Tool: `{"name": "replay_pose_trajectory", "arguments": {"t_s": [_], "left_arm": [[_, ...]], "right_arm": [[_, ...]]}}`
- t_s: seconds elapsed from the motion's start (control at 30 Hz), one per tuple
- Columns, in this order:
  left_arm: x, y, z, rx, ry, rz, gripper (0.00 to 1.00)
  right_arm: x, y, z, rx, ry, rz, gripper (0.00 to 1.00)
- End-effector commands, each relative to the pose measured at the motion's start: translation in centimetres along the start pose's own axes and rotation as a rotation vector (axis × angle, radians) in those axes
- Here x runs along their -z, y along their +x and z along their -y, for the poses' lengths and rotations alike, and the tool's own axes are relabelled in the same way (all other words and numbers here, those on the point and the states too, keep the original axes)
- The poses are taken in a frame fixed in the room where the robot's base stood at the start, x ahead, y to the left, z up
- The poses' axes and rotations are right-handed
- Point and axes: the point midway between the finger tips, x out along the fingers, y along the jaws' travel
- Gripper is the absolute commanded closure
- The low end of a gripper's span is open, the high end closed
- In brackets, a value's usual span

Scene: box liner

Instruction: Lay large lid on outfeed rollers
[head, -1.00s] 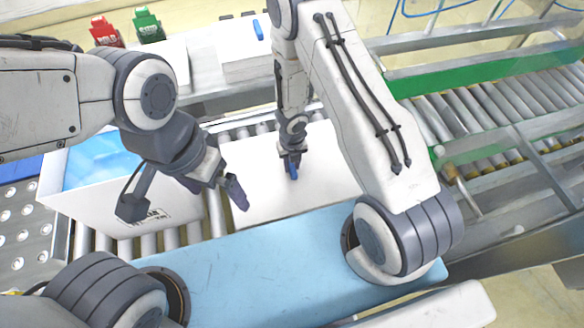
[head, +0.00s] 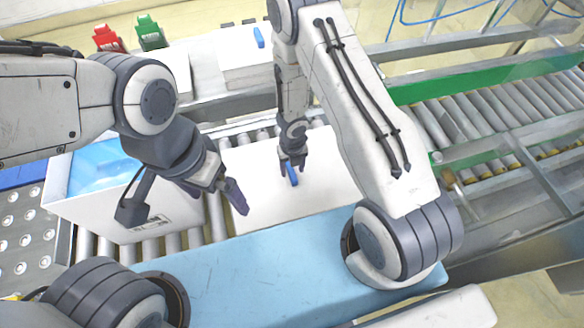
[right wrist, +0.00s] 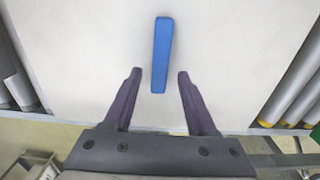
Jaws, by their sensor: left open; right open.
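The large lid is a flat white panel (head: 262,200) lying on the rollers beside the white box. Its blue handle (head: 292,175) stands near its middle. In the right wrist view the lid (right wrist: 90,70) fills most of the picture, with the handle (right wrist: 161,50) upright in the frame. My right gripper (head: 291,168) is open at the handle. In the right wrist view its fingertips (right wrist: 158,74) are apart on either side of the handle's near end, touching neither side. My left gripper (head: 238,198) is open and empty, in front of the lid's left part.
A white box (head: 130,220) with a blue liner (head: 100,165) stands on the rollers to the left. A blue beam (head: 260,265) runs along the front. A red bin (head: 108,38) and a green bin (head: 149,33) are behind. More rollers (head: 490,110) run off to the right.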

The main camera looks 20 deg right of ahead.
Motion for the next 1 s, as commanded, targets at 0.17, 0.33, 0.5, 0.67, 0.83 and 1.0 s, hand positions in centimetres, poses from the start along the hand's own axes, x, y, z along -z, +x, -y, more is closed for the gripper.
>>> {"name": "replay_pose_trajectory", "arguments": {"t_s": [0.17, 0.33, 0.5, 0.67, 0.83, 1.0], "left_arm": [[0.2, -3.2, -0.2, 0.0, -0.001, 0.0, 0.0], [0.3, -6.0, -0.4, 0.0, -0.002, 0.0, 0.0], [0.5, -8.7, -0.6, 0.0, -0.002, 0.0, 0.0], [0.6, -10.4, -0.8, 0.0, 0.001, 0.0, 0.0], [0.6, -10.9, -0.8, 0.0, 0.003, 0.0, 0.0], [0.6, -10.8, -0.8, 0.0, 0.003, 0.0, 0.0]], "right_arm": [[0.0, -3.2, 0.0, 0.0, 0.001, 0.0, 0.43], [0.0, -6.0, 0.0, 0.0, 0.001, 0.0, 0.43], [0.0, -8.7, 0.0, 0.0, 0.001, 0.0, 0.43], [0.0, -10.4, 0.0, 0.0, 0.0, 0.0, 0.43], [-0.9, -12.4, -0.2, 0.017, 0.066, 0.034, 0.43], [-3.5, -19.7, -1.3, 0.067, 0.445, 0.183, 0.43]]}}
